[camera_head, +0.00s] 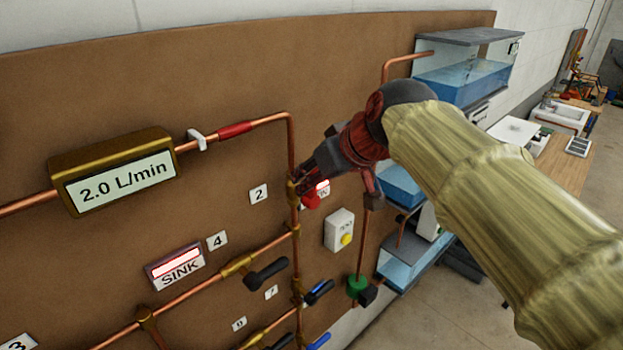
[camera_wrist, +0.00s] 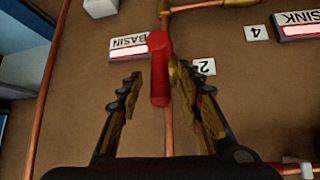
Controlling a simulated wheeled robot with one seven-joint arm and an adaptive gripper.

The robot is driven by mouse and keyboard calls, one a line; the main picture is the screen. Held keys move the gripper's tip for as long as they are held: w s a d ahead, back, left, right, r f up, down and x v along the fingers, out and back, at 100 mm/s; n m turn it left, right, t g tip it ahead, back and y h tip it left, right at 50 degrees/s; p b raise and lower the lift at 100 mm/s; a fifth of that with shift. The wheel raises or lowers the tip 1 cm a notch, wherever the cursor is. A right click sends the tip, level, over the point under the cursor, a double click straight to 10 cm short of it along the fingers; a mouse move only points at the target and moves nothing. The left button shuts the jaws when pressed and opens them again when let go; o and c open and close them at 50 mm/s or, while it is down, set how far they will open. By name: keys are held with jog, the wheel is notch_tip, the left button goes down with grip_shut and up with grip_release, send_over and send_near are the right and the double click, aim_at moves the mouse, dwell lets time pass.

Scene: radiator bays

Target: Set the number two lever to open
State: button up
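The number 2 label (camera_head: 258,194) is on the brown board, left of a vertical copper pipe; it also shows in the wrist view (camera_wrist: 203,67). Beside it a brass valve (camera_wrist: 182,85) carries a red lever (camera_wrist: 158,70). In the wrist view the lever looks roughly in line with the pipe; its exact angle is hard to tell. In the head view the red lever (camera_head: 311,202) is partly hidden by my gripper (camera_head: 304,182). My gripper (camera_wrist: 165,98) is open, its fingers either side of the lever, with no clear contact.
A BASIN sign (camera_wrist: 129,47) is close beside the lever. A white box with a yellow button (camera_head: 339,230) is to the right. Below are a black lever (camera_head: 266,273) and a blue lever (camera_head: 319,292). A meter (camera_head: 122,180) reads 2.0 L/min.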

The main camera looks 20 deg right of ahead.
jog(key=v, duration=1)
jog(key=shift+r, duration=0.15)
notch_tip(320, 180, down, 12)
jog(key=s+d+m+g+h, duration=0.1)
jog(key=s+d+m+g, duration=0.1)
jog(key=s+m, duration=0.15)
jog(key=s+a+f+b, duration=0.1)
jog(key=s+a+f, duration=0.1)
jog(key=f, duration=0.3)
jog(key=s+a+f+n+g+b, duration=0.1)
jog(key=s+a+f, duration=0.2)
jog(key=f, duration=0.3)
jog(key=s+a+f+n+b, duration=0.1)
jog(key=s+a+f, duration=0.1)
jog(key=f, duration=0.4)
jog(key=shift+s+a, duration=0.4)
jog(key=shift+c, duration=0.8)
